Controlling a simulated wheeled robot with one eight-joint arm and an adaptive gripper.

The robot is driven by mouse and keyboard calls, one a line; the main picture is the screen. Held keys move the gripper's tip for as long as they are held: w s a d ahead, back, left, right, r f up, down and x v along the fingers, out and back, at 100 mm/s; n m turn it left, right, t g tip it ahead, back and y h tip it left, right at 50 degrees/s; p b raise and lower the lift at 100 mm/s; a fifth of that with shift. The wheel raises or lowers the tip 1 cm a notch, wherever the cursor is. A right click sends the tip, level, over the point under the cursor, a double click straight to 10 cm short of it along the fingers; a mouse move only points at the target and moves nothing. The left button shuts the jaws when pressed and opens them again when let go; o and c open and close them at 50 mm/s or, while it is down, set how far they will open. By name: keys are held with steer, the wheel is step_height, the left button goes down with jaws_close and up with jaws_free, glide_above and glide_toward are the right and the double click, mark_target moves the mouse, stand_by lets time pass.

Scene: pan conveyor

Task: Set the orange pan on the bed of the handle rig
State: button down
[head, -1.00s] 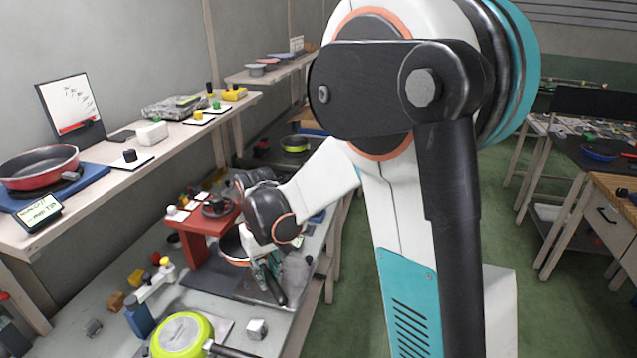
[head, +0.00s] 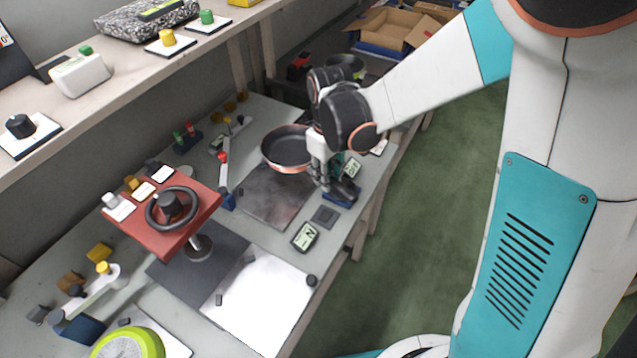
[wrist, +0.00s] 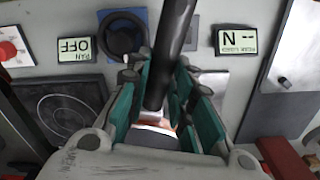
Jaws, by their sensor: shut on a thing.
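The orange pan (head: 288,146), dark inside with an orange-red rim, is upright at the far part of the bench. My gripper (head: 321,178) is at its right side in the head view. In the wrist view my gripper (wrist: 158,98) has its teal pads shut on the black handle (wrist: 172,50). The pan body is mostly hidden there. A grey metal plate (head: 270,200) lies below and in front of the pan, beside a post with a red knob (head: 223,157). It may be the rig's bed; I cannot tell whether the pan touches it.
A red stand with a black handwheel (head: 170,208) rises over a dark mat (head: 180,278). A white sheet (head: 257,308), a display (head: 305,237) and a lime pan (head: 128,345) are nearer. A dark round knob on a blue base (wrist: 122,36) and a display reading OFF (wrist: 75,50) are close to my gripper.

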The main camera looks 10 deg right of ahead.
steer(key=shift+s+a+f+n+b, duration=0.3)
steer(key=shift+a+f+n+b, duration=0.25)
steer(key=shift+f+b, duration=0.6)
steer(key=shift+s+a+f+n+b, duration=0.25)
steer(key=shift+a+f+n+b, duration=0.35)
steer(key=shift+f, duration=0.95)
steer(key=shift+s+a+f+n+b, duration=0.3)
steer(key=shift+a+f+n+b, duration=0.2)
steer(key=shift+f+b, duration=0.65)
steer(key=shift+f, duration=0.4)
steer(key=c, duration=1.3)
jaws_free()
steer(key=shift+r, duration=0.1)
